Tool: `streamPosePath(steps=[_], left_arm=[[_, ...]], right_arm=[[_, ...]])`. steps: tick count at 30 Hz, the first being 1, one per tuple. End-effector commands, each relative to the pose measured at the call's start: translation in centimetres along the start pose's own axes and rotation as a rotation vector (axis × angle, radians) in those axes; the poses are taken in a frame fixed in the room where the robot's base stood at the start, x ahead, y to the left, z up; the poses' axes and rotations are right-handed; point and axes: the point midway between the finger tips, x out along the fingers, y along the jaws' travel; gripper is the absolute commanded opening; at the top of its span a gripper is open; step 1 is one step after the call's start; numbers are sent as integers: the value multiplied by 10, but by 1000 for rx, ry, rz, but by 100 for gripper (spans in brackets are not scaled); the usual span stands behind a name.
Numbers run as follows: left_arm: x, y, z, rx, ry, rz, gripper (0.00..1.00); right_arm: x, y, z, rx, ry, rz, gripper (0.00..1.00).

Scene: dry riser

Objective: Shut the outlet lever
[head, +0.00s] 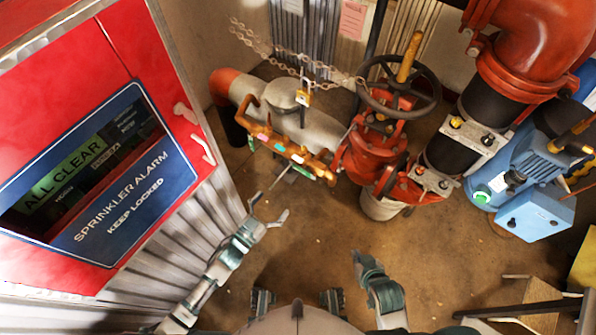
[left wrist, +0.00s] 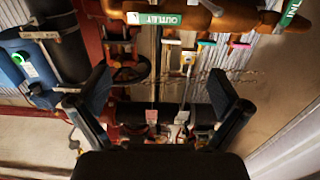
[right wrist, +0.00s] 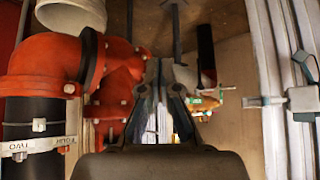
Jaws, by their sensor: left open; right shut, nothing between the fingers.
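The orange-brown manifold (head: 290,150) with coloured tags lies along a grey pipe in the head view. In the left wrist view it crosses the top as a brown pipe (left wrist: 205,17), with a green OUTLET label (left wrist: 165,19) and a partly cut-off label at the right. I cannot tell which part is the outlet lever. My left gripper (head: 268,210) is open and empty, just in front of the manifold and apart from it; its two fingers (left wrist: 160,97) stand wide. My right gripper (head: 357,258) is shut and empty, low and well away; its closed fingers (right wrist: 166,70) show.
A red valve with a black handwheel (head: 398,92) stands right of the manifold, a chain (head: 265,45) behind. A blue pump unit (head: 530,175) is further right. A red alarm cabinet (head: 180,65) fills the left. The floor (head: 310,235) between my arms is clear.

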Motion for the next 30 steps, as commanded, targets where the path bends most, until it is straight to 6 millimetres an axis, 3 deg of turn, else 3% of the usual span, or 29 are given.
streamPosePath(steps=[9,15,21,30], left_arm=[[78,-1,3,0,0,-2,100],[117,0,3,0,-1,-2,100],[137,0,2,0,-2,-3,100],[141,0,1,1,-2,-3,100]], right_arm=[[12,-7,-39,-1,230,-17,0],[11,-12,-66,0,384,-28,0],[8,-14,-82,2,478,-34,0],[6,-15,-86,2,499,-35,0]])
